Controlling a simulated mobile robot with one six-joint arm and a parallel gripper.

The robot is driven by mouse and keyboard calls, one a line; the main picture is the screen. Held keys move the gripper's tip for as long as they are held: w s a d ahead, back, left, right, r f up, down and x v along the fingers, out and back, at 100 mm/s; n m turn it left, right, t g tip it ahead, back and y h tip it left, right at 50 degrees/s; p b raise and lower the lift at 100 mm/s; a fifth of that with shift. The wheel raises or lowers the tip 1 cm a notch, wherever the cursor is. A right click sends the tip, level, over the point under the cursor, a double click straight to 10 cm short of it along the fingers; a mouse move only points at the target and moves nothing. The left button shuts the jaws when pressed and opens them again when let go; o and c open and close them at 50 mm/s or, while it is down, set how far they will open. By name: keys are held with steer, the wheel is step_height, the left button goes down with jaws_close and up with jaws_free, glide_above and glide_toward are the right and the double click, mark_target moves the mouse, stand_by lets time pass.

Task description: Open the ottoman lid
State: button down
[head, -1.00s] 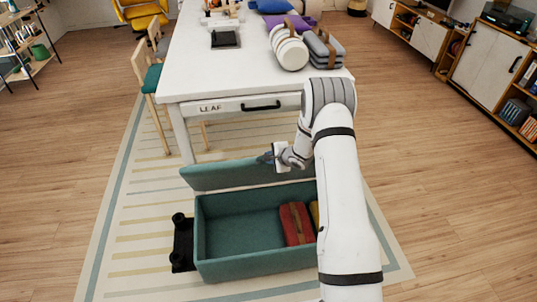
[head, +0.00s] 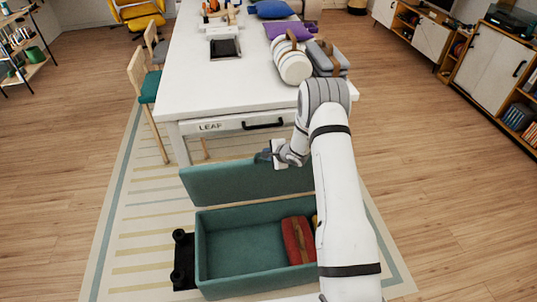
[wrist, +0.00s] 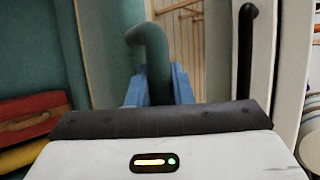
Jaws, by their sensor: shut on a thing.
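The teal ottoman (head: 200,255) stands on the rug in the head view, its box open at the top. Its lid (head: 225,184) is raised and tilted up along the far side, near the table. My gripper (head: 265,155) is at the lid's upper edge. In the wrist view, my gripper (wrist: 160,90) is shut on a curved teal handle (wrist: 150,45) of the lid. Inside the box lie a red folded item (head: 298,240) and a yellow one, mostly hidden by my arm; the red one also shows in the wrist view (wrist: 30,115).
A white table (head: 210,85) with a drawer marked LEAF (head: 235,125) stands right behind the lid. A black object (head: 183,262) is on the rug left of the ottoman. Chairs stand left of the table. The floor at right is clear.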

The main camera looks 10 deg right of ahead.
steer(key=c, duration=1.3)
jaws_free()
steer(key=shift+s, duration=0.1)
steer(key=v, duration=0.8)
steer(key=shift+b, duration=0.35)
